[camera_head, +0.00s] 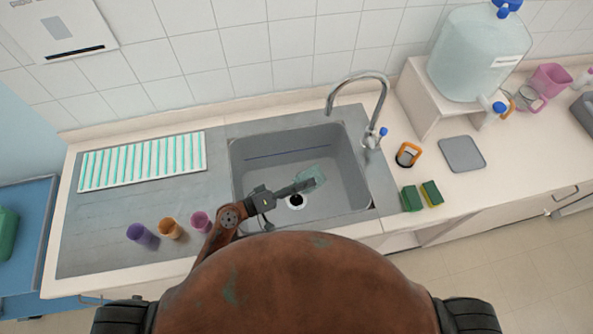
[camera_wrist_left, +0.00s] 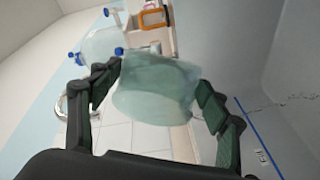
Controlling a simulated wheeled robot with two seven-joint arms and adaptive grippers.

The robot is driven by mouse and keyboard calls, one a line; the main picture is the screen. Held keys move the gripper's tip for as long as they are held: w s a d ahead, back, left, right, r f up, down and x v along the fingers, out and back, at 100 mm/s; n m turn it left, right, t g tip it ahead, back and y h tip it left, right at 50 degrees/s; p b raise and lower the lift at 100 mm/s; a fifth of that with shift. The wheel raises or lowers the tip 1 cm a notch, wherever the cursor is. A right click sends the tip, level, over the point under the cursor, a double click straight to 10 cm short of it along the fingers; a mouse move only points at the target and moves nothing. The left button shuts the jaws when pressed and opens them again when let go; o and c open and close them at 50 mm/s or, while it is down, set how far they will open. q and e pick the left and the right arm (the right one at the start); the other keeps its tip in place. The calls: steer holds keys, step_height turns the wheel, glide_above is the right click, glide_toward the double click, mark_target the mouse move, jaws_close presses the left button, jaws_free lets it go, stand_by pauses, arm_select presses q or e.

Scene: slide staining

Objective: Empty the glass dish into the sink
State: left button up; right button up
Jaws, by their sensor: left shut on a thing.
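My left gripper (camera_head: 300,187) reaches in from the left over the sink (camera_head: 245,195) and is shut on the glass dish (camera_head: 313,175). The dish is pale green and see-through, and it is held above the basin near the drain. In the left wrist view the dish (camera_wrist_left: 155,90) sits between the two fingers of the left gripper (camera_wrist_left: 158,105), and it looks tilted. I cannot tell whether anything is left inside it. My right gripper does not show in either view.
A tap (camera_head: 372,95) arches over the sink's right back corner. Purple (camera_head: 142,236), orange (camera_head: 171,229) and pink (camera_head: 200,221) cups stand left of the sink near the front edge. A striped rack (camera_head: 140,162) lies behind them. Sponges (camera_head: 411,198) lie right of the sink.

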arm_select(q)
steer(key=shift+w+a+r+n+p, duration=0.15)
steer(key=shift+r+n+p, duration=0.2)
steer(key=shift+n+p, duration=0.25)
stand_by(0.5)
steer(key=shift+w+a+r+n, duration=0.3)
steer(key=shift+w+n, duration=0.15)
steer(key=shift+n, duration=0.25)
steer(key=shift+w+a+r+p, duration=0.1)
steer(key=shift+w+a+p, duration=0.1)
steer(key=shift+p, duration=0.1)
steer(key=shift+w+a+r+n+h, duration=0.1)
steer(key=shift+w+n+h, duration=0.15)
steer(key=shift+n, duration=0.45)
steer(key=shift+w+a+r+n+t, duration=0.1)
steer(key=shift+r+n+t, duration=0.05)
steer(key=shift+n+t, duration=0.3)
